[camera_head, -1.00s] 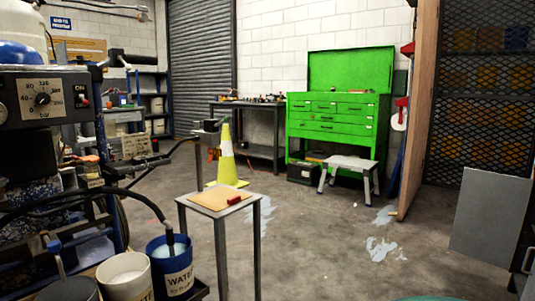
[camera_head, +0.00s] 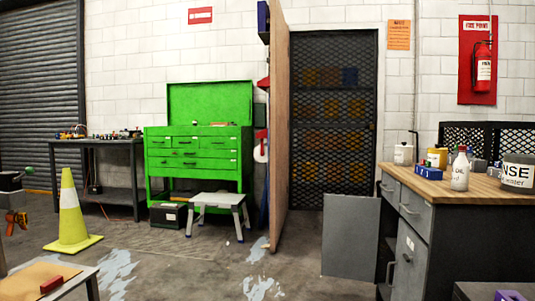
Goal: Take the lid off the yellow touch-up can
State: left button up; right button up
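A small yellow can (camera_head: 437,158) stands upright towards the back of the wooden-topped workbench (camera_head: 492,186) at the right. It is partly hidden by things in front, and it is too small to tell how its lid sits. Neither of my grippers shows in the view.
Around the can are a white container (camera_head: 403,154), a blue block (camera_head: 428,172), a white bottle (camera_head: 460,170) and a large labelled tub (camera_head: 517,171). A grey panel (camera_head: 350,237) stands left of the bench. A cone (camera_head: 70,212) and step stool (camera_head: 217,211) stand farther left. Floor between is open.

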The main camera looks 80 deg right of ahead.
aim_at(439, 158)
jog(key=i+l, duration=0.1)
jog(key=l, duration=0.45)
jog(key=i+l, duration=0.1)
jog(key=l, duration=0.4)
jog(key=l+z, duration=0.15)
jog(key=z, duration=0.25)
jog(key=i+l+z, duration=0.1)
jog(key=z, duration=0.3)
jog(key=l+z, duration=0.15)
jog(key=z, duration=3.05)
jog(key=j, duration=0.1)
